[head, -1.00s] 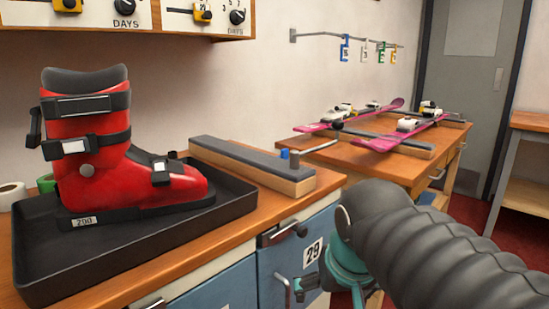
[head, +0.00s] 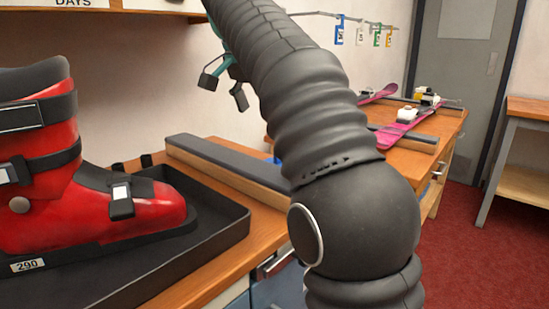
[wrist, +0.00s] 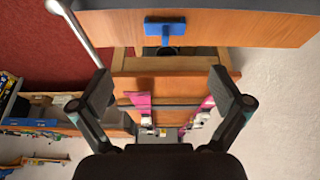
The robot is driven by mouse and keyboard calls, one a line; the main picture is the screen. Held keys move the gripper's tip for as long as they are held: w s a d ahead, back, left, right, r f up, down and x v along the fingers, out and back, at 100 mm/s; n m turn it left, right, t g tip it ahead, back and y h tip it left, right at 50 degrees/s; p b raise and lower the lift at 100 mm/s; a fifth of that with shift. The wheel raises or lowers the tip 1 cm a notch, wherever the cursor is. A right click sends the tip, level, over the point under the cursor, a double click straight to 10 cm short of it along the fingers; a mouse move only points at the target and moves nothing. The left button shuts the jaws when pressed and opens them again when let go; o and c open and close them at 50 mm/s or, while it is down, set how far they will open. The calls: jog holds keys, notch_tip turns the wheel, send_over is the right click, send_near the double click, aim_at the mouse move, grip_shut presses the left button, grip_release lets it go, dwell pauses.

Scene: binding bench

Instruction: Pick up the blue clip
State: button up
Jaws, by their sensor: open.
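A small blue T-shaped piece (wrist: 165,28) is on the bench top in the wrist view, near the bench edge. In the head view it (head: 276,160) is mostly hidden behind my arm, beyond the end of the grey pad. A blue tag-like piece (head: 339,30) also hangs from the wall rail; I cannot tell for sure which is called the blue clip. My gripper (head: 224,90) is open and empty, raised over the bench near the wall. Its two fingers (wrist: 165,88) stand wide apart in the wrist view, with the blue T-shaped piece beyond them, untouched.
A red ski boot (head: 95,200) stands in a black tray (head: 222,238) at the left. A long grey-topped block (head: 220,157) lies behind it. White, green and yellow pieces hang on the rail (head: 320,14). Skis (head: 405,125) lie on a further table.

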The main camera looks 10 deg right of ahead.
jog(key=x, duration=0.8)
jog(key=shift+w+d, duration=0.25)
jog(key=shift+w, duration=0.1)
jog(key=shift+w+x, duration=0.15)
jog(key=shift+x, duration=1.2)
jog(key=shift+w+x, duration=0.15)
jog(key=shift+x, duration=1.2)
jog(key=shift+r, duration=0.1)
jog(key=c, duration=1.1)
